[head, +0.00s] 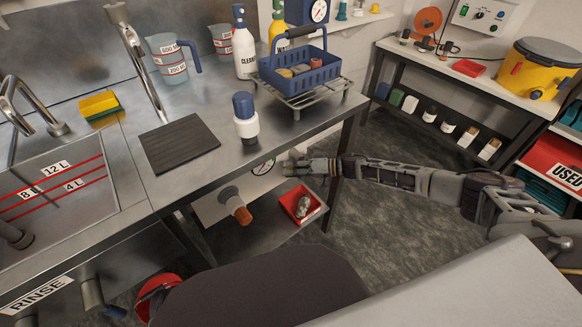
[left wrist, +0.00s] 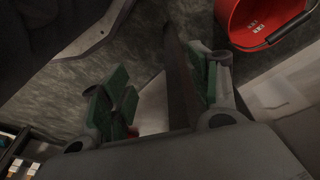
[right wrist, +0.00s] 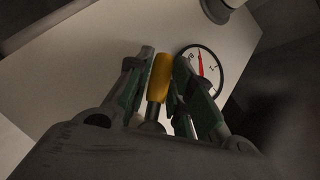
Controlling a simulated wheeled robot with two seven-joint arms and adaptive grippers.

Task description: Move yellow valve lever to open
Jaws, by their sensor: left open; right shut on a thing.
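The yellow valve lever (right wrist: 160,78) shows in the right wrist view, between the fingers of my right gripper (right wrist: 163,85). My right gripper is shut on it. In the head view my right gripper (head: 290,165) reaches in from the right under the bench edge and hides the lever. The white panel (right wrist: 95,65) is behind the lever, with a round gauge (right wrist: 201,70) with a red needle beside it. The gauge partly shows in the head view (head: 263,165). My left gripper (left wrist: 160,100) is open, with nothing held, low near the floor.
An orange-handled fitting (head: 239,211) sticks out of the panel left of my right gripper. A red tray (head: 302,204) is on the lower shelf. A blue-capped bottle (head: 246,120) and a blue basket (head: 297,72) stand on the bench above. A red bucket (left wrist: 262,22) is near my left gripper.

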